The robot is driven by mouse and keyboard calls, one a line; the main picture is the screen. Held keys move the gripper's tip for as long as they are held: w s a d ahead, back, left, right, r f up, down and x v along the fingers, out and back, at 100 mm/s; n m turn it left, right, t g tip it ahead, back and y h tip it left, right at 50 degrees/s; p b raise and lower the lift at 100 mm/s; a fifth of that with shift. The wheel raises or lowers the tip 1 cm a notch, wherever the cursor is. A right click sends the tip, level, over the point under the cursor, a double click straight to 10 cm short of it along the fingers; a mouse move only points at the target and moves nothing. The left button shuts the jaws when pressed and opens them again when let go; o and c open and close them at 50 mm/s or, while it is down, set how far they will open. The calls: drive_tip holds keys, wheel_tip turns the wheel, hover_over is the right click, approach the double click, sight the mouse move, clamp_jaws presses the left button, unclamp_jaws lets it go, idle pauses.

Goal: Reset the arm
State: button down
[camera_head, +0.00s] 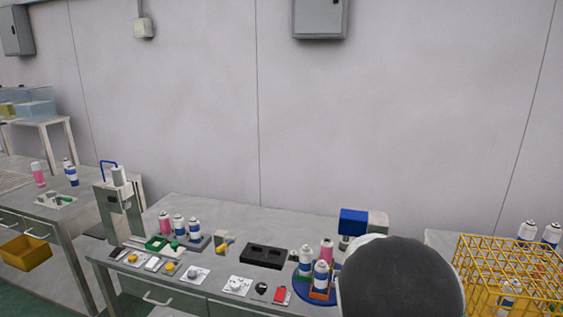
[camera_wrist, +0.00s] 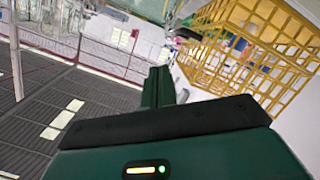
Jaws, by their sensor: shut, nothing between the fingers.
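My gripper (camera_wrist: 158,80) shows in the wrist view as a dark green body with its fingers together, shut and empty. It points out over open floor, with no object touching it. In the head view a large dark rounded part of my arm covers the lower right of the workbench (camera_head: 330,222); my gripper itself does not show there.
A yellow wire basket (camera_head: 510,270) with cans stands at the right, and it also shows in the wrist view (camera_wrist: 255,45).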

drive_tip(key=s+a+r+n+t+y, duration=0.2)
drive_tip(key=s+a+n+t+y, duration=0.2)
drive_tip(key=a, duration=0.3)
drive_tip(key=s+a+r+n+t+y, duration=0.3)
drive_tip(key=s+a+n+y, duration=0.1)
drive_tip(key=a, duration=0.4)
drive_tip(key=s+a+r+n+t+y, duration=0.2)
drive_tip(key=s+a+n+t+y, duration=0.2)
drive_tip(key=a+n+y, duration=0.2)
drive_tip(key=shift+s+a+r+n+t, duration=0.25)
drive_tip(key=shift+a+n, duration=0.45)
drive_tip(key=shift+a, duration=0.4)
drive_tip(key=shift+f, duration=0.1)
